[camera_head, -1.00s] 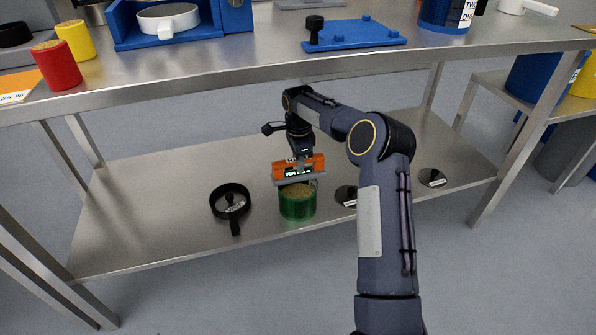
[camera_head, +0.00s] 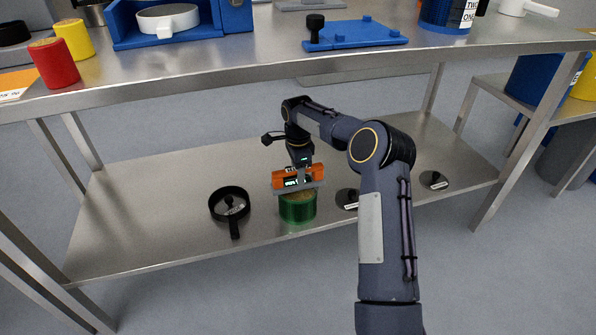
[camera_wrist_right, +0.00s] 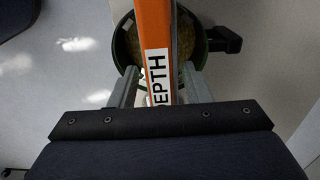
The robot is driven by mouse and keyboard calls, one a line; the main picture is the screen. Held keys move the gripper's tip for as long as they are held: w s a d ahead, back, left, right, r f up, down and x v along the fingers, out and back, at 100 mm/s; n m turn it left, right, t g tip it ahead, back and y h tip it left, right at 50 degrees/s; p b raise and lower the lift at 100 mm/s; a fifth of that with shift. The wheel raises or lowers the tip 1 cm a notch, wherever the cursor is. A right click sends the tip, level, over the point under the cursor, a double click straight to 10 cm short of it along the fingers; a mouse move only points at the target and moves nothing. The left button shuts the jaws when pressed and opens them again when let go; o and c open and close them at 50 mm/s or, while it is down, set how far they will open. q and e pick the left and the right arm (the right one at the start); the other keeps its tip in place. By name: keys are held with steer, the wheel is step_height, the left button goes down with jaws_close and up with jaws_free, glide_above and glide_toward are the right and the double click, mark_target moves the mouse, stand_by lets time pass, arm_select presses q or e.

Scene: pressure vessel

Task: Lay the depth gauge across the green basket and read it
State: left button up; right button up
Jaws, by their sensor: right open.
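The depth gauge (camera_head: 285,181) is an orange bar with a small lit display and a grey beam along its lower side. It lies over the top of the green basket (camera_head: 297,210) on the lower shelf; I cannot tell whether it touches the rim. The display is too small to read. My right gripper (camera_head: 302,172) is at the gauge from above. In the right wrist view its open fingers (camera_wrist_right: 160,88) stand either side of the orange gauge (camera_wrist_right: 155,25), labelled "DEPTH". The basket (camera_wrist_right: 122,45) shows below with grainy contents. My left gripper is out of view.
A black ring with a handle (camera_head: 234,228) lies left of the basket. Two dark discs with labels, one (camera_head: 346,196) near the basket and one (camera_head: 434,180) farther right, lie on the lower shelf (camera_head: 150,230).

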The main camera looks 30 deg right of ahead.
step_height(320, 180, up, 8)
steer(key=p, duration=0.3)
steer(key=shift+f, duration=0.25)
steer(key=shift+f, duration=0.1)
